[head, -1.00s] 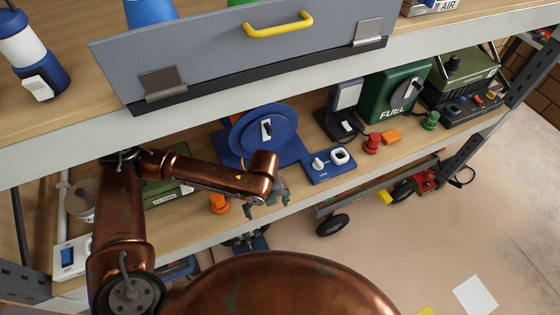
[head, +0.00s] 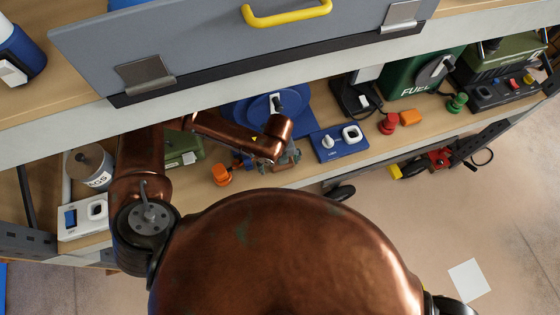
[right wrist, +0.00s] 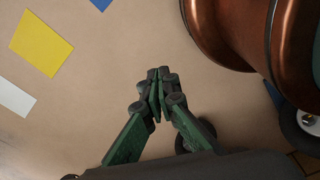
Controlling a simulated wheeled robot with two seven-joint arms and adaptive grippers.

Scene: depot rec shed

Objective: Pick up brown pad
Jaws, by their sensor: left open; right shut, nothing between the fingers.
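I cannot make out a brown pad in either view. My left gripper (head: 287,158) is over the front of the lower shelf, below the blue reel, partly hidden by its own copper wrist. It is open, with nothing seen between its fingers. My right gripper (right wrist: 158,92) shows in the right wrist view, its green fingers shut together and empty above the tan floor. A yellow sheet (right wrist: 42,43) and a white sheet (right wrist: 14,98) lie flat on the floor to its left.
The lower shelf (head: 300,172) holds a blue reel (head: 262,108), an orange knob (head: 221,175), a blue switch panel (head: 339,143), a red knob (head: 388,123) and a green fuel can (head: 425,72). A grey flap (head: 215,45) with a yellow handle (head: 287,13) hangs above. Floor at right is mostly clear.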

